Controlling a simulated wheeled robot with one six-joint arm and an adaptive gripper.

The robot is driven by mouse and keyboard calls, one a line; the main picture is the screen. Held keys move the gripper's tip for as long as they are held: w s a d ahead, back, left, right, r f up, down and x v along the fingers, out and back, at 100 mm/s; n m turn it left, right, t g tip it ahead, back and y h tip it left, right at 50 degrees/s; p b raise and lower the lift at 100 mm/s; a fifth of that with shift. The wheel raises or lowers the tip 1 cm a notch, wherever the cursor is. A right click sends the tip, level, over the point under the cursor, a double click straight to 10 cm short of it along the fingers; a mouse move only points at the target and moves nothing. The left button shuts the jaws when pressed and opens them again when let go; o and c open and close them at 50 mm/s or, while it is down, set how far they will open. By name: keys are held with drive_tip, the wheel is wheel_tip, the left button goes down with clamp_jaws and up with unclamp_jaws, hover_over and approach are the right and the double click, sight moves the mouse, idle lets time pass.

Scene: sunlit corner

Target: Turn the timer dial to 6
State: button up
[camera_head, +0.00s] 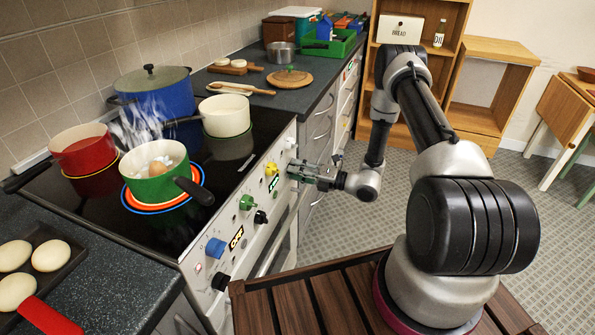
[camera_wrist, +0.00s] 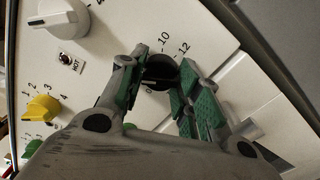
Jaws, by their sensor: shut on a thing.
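The timer dial (camera_wrist: 160,68) is a black round knob on the white front panel of the stove, seen in the wrist view. The printed numbers 10 and 12 show beside it, and a small mark like a 0 lies below it. My gripper (camera_wrist: 165,78) has its green-padded fingers on either side of the dial and is shut on it. The fingers hide part of the dial and its scale, so I cannot tell which number it points to. In the head view my gripper (camera_head: 307,174) is at the stove's front panel and covers the dial.
A white knob (camera_wrist: 57,16) and a yellow knob (camera_wrist: 42,108) sit beside the dial. A blue knob (camera_head: 215,247) is further along the panel. On the hob stand a steaming green pot (camera_head: 150,188) with eggs, a red pot (camera_head: 82,150) and a blue pot (camera_head: 160,95). Floor is free at right.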

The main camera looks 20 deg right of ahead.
drive_tip(key=shift+m, duration=0.7)
drive_tip(key=o, duration=1.1)
drive_tip(key=shift+c, duration=0.2)
drive_tip(key=shift+d, duration=0.1)
drive_tip(key=v, duration=1.2)
